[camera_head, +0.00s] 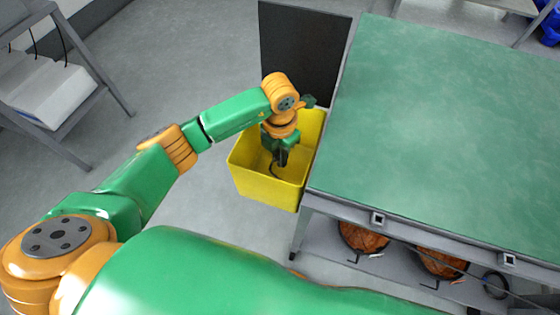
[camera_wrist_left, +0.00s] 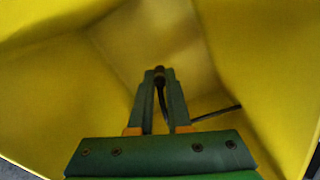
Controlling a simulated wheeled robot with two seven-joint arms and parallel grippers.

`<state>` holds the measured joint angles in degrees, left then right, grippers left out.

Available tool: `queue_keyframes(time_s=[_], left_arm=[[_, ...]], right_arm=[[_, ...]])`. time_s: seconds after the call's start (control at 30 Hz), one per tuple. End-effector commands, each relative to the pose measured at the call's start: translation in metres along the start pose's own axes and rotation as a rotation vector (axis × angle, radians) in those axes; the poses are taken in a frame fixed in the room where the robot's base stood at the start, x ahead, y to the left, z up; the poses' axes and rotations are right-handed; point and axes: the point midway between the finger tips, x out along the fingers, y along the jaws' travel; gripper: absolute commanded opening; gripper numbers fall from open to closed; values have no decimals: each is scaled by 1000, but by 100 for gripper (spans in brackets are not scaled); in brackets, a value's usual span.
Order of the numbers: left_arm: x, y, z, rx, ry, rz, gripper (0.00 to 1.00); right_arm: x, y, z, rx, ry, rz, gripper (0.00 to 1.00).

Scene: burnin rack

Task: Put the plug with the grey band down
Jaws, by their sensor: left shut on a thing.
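My left gripper (camera_head: 281,158) reaches down inside the yellow bin (camera_head: 249,184), below the bin's rim. In the left wrist view its two green fingers (camera_wrist_left: 161,78) are shut on a dark plug (camera_wrist_left: 159,71) at their tips. A black cable (camera_wrist_left: 163,100) runs from the plug back between the fingers, and a dark length shows to the right against the yellow wall. In the head view the cable curves beside the fingers. I cannot make out a grey band on the plug. My right gripper is not in view.
A green-topped table (camera_head: 450,130) stands right of the bin, close to its side. Its lower shelf holds orange-brown coils (camera_head: 362,237) and a black cable ring (camera_head: 496,285). A dark panel (camera_head: 303,50) stands behind the bin. A grey rack with a white box (camera_head: 45,90) is at left.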

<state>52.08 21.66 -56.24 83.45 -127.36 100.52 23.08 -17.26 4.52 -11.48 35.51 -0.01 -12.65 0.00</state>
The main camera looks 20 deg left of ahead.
Motion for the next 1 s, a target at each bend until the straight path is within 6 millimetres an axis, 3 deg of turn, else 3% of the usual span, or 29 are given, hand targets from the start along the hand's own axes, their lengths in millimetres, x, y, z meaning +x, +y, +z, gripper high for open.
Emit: queue_keyframes(time_s=[0.1, 0.27, 0.3, 0.4, 0.67, 0.77, 1.0], left_arm=[[23, -1, -1, 0, 4, -1, 0], [25, 0, 0, 1, 1, 0, 0], [25, 0, 0, 1, 2, -1, 22], [25, 0, 0, 1, 2, 0, 46], [24, 0, 0, 0, 1, 0, 46], [14, 0, 0, 0, -1, 1, 46], [-51, 0, 1, 2, -5, 3, 46]], right_arm=[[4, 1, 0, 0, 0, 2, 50], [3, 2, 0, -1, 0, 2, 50], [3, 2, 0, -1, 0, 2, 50], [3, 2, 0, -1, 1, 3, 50], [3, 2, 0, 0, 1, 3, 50], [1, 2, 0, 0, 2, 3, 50], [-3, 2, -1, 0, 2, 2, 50]])
